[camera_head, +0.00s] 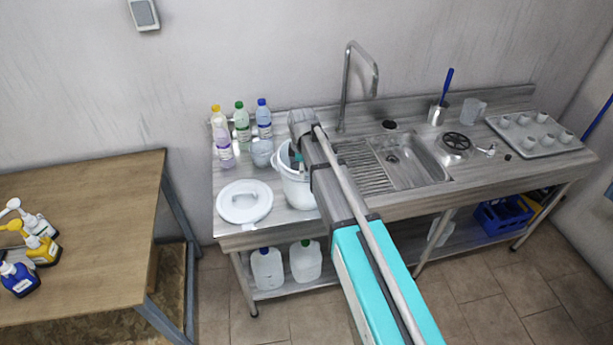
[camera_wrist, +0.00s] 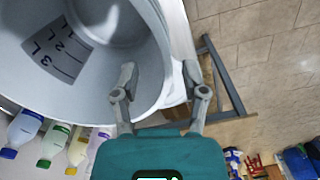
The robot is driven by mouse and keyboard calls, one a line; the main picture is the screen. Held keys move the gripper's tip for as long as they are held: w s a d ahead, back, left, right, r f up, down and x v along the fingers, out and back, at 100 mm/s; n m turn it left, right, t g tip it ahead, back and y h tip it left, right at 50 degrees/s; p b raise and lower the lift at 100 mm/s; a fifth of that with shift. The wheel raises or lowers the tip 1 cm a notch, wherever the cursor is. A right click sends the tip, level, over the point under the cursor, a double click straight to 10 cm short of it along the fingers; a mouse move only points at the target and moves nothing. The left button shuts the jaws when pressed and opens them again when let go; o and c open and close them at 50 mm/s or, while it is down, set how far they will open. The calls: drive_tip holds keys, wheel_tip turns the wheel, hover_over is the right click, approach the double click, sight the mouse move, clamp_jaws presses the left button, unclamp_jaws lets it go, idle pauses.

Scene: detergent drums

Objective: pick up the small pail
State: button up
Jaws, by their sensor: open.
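The small pail (camera_head: 292,187) is white and stands open on the left part of the metal sink counter, partly hidden by my arm. In the wrist view the pail (camera_wrist: 95,95) fills the upper left, and I see into it, with a dark litre scale on its inner wall. My gripper (camera_wrist: 160,74) is open at the pail's rim. One finger shows over the pail's inside and the other beyond its outer edge, with the wall between them. I cannot tell whether either finger touches it. In the head view the fingers are mostly hidden by my arm.
A round white lid (camera_head: 244,202) lies left of the pail. Several bottles (camera_head: 241,122) and a small pale jug (camera_head: 262,153) stand close behind it. The sink (camera_head: 410,160) and a tall tap (camera_head: 345,85) are to the right. A wooden table (camera_head: 90,215) stands at left.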

sight(303, 182)
drive_tip(key=shift+f+b, duration=2.6)
clamp_jaws()
